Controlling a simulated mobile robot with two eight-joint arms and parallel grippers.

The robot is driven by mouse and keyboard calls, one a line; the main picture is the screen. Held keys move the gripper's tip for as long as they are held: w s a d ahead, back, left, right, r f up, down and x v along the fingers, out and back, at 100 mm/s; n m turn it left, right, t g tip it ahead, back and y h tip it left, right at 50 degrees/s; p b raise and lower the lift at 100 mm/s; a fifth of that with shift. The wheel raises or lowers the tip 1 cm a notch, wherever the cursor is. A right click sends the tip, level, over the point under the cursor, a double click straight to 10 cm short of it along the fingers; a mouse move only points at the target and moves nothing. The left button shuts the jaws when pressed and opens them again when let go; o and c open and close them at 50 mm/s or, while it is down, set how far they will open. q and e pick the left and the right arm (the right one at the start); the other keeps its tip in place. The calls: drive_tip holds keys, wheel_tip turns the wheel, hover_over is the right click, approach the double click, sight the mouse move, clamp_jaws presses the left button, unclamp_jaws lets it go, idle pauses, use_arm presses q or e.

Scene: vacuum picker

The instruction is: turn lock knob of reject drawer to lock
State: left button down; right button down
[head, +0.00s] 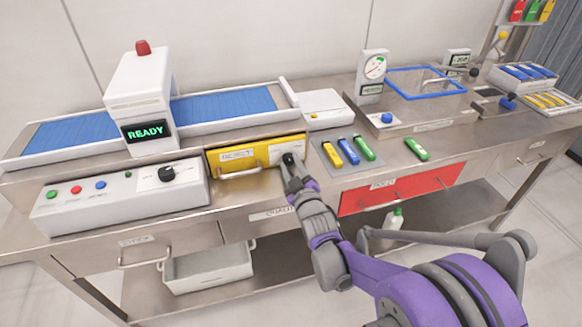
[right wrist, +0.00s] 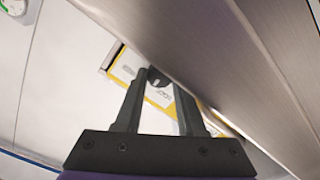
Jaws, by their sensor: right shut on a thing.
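The reject drawer (head: 258,153) is a yellow front below the conveyor in the head view, closed flush as far as I can see, with a metal handle (head: 240,174). Its lock knob (head: 288,158) is small and dark, on a pale label plate at the right end of the front. My right gripper (head: 292,173) is at the knob, its fingers shut on it and partly hiding it. In the right wrist view the dark knob (right wrist: 157,77) shows near the fingertips, against the yellow drawer front. Its exact turn angle is hard to tell. My left gripper is not in view.
A control box (head: 120,197) with buttons and a dark dial stands left of the drawer. A tray with yellow, blue and green pieces (head: 349,150) lies right of it. A red drawer (head: 400,187) is further right. The steel counter edge runs close above my gripper in the wrist view.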

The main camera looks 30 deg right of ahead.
drive_tip(key=n+b, duration=0.1)
drive_tip(key=n, duration=0.3)
drive_tip(key=shift+n, duration=0.3)
drive_tip(key=shift+n+b, duration=0.4)
drive_tip(key=shift+n, duration=1.2)
drive_tip(key=c, duration=0.5)
unclamp_jaws()
